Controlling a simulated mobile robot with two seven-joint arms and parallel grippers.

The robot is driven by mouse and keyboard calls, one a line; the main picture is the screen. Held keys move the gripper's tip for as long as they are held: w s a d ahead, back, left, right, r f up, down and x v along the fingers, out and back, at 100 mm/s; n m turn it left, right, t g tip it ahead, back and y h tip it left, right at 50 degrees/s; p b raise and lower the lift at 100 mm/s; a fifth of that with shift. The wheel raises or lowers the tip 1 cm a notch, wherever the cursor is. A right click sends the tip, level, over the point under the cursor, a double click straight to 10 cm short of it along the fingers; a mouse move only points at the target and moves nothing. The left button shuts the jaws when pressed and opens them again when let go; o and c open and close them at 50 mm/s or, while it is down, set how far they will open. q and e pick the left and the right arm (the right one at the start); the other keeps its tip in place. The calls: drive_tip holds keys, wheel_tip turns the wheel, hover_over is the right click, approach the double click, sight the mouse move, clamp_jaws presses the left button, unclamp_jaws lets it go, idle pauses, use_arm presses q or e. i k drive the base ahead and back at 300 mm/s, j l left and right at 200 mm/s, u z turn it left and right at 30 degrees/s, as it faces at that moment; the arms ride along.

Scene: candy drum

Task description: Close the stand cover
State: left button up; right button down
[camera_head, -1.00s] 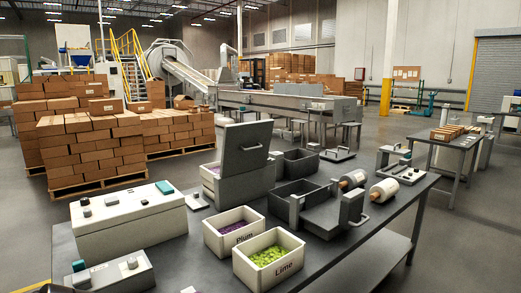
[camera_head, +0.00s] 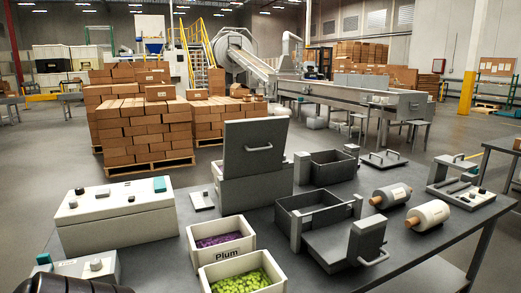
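A grey box (camera_head: 257,190) stands on the dark table (camera_head: 415,250), with its flat grey lid (camera_head: 256,140) raised upright at the back and a bar handle on its face. In front of it to the right is an open grey bin (camera_head: 306,212). A grey plate (camera_head: 335,243) with an upright handled end piece (camera_head: 367,240) lies in front of that bin. I cannot tell for sure which of these is the stand cover. Neither gripper shows. A dark ribbed piece at the bottom left edge seems to be part of my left arm.
A plum candy bin (camera_head: 222,250) and a lime candy bin (camera_head: 241,280) stand at the near side. A white control box (camera_head: 117,220) is at left. Another grey bin (camera_head: 333,168) and two rollers (camera_head: 390,195) are at right. Stacked cartons (camera_head: 150,130) stand behind.

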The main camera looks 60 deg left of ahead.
sight(252, 145)
drive_tip(key=i+u, duration=0.2)
drive_tip(key=u, duration=0.15)
drive_tip(key=i+u, duration=0.3)
drive_tip(key=i+l+u, duration=0.1)
drive_tip(key=u, duration=1.55)
